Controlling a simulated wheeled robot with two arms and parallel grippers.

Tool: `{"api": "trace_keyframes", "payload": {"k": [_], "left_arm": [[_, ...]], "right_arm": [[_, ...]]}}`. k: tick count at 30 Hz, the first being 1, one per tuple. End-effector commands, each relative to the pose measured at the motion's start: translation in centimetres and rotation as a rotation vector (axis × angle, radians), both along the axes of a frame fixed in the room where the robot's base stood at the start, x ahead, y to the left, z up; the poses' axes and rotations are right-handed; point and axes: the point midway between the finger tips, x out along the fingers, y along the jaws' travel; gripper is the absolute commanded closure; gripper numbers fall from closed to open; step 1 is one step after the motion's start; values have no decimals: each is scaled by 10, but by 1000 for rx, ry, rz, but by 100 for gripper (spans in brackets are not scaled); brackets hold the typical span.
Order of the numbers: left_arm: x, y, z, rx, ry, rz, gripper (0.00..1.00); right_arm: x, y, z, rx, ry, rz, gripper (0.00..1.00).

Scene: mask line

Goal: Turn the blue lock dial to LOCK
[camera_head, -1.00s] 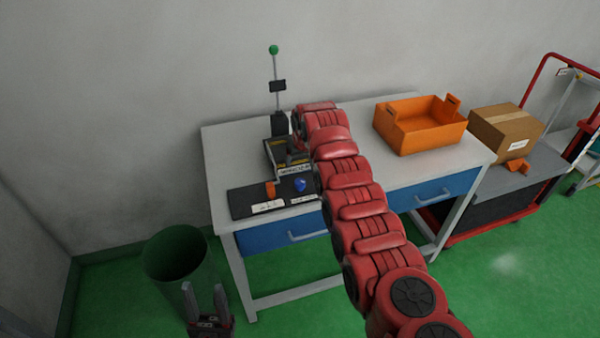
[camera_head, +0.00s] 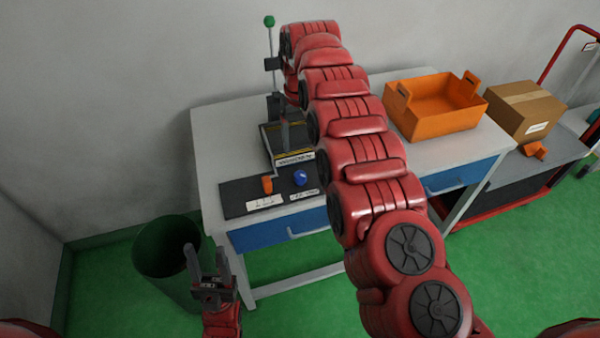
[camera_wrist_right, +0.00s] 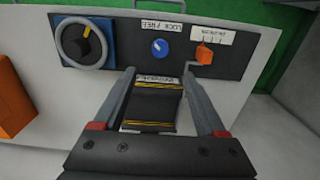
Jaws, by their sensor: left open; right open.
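The blue lock dial (camera_head: 300,178) is on the dark panel (camera_head: 236,196) at the table's front left. In the right wrist view the blue dial (camera_wrist_right: 160,48) sits below a white label (camera_wrist_right: 158,27) with LOCK and FREE on it. Its exact pointing is too small to tell. My right gripper (camera_wrist_right: 158,74) is open and empty, with its fingertips either side of the dial's line in that view and apart from it. In the head view it is mostly hidden by my right arm. My left gripper (camera_head: 206,258) is open and empty, low beside the green bin.
An orange lever (camera_wrist_right: 203,54) and a large round dial (camera_wrist_right: 82,44) flank the blue dial. A black fixture with yellow stripes (camera_wrist_right: 152,106) stands behind the panel.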

Motion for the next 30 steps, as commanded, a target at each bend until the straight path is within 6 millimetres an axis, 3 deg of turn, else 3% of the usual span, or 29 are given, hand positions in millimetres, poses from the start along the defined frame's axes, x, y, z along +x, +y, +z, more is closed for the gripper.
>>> {"api": "trace_keyframes", "payload": {"k": [2,9,16,23,30], "left_arm": [[0,0,2,0,0,0,50],[0,0,18,0,0,0,50],[0,0,18,0,0,0,50],[0,0,16,0,1,0,50],[0,0,16,0,0,0,50]], "right_arm": [[-3,1,-9,0,6,2,26],[-3,-1,-69,-2,6,0,26],[-1,-2,-110,-3,2,-1,26],[0,0,-124,-1,-1,1,26],[-1,0,-125,0,0,1,26]]}}
